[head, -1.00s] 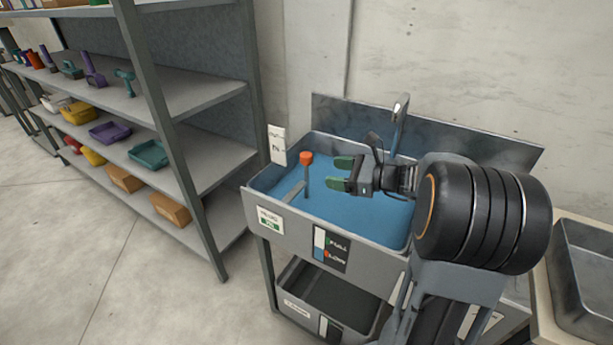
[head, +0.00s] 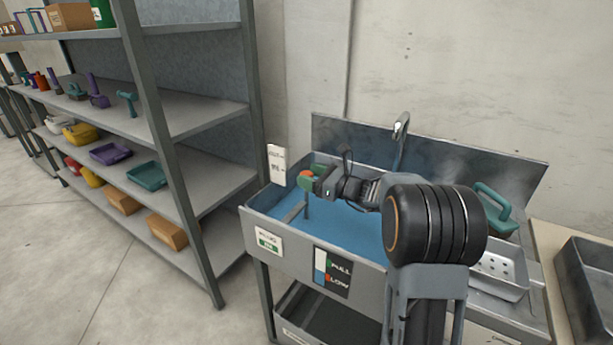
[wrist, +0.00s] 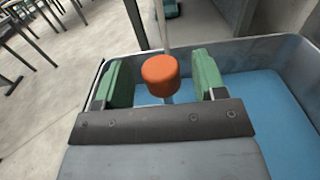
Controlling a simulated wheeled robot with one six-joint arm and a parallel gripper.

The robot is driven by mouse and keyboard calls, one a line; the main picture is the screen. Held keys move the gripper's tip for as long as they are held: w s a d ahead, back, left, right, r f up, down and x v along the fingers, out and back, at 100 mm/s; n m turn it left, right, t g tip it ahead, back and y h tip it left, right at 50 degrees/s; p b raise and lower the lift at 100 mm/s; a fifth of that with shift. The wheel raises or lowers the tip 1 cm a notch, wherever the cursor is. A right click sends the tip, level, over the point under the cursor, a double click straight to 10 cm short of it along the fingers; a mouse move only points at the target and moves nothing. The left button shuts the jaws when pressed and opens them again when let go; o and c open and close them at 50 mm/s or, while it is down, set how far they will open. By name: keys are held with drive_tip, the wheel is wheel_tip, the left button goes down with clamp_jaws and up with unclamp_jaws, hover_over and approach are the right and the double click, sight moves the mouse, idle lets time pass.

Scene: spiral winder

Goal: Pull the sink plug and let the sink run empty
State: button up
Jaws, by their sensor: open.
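The sink (head: 262,202) is a grey metal basin filled with blue water. The plug's orange knob (wrist: 161,75) tops a thin grey post (head: 306,209) that stands up out of the water. In the wrist view the knob sits between the two green fingers of my gripper (wrist: 158,80), with gaps on both sides. My gripper is open around the knob. In the head view the fingers partly hide the orange knob (head: 306,174). A grey bar (head: 293,212) lies by the post's foot. The drain itself is hidden.
The faucet (head: 400,127) rises at the sink's back. A perforated tray (head: 497,273) and a green-handled thing (head: 493,207) are to the right. A shelf rack (head: 205,170) stands to the left.

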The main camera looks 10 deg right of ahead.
drive_tip(key=shift+x, duration=0.8)
drive_tip(key=shift+c, duration=0.4)
clamp_jaws()
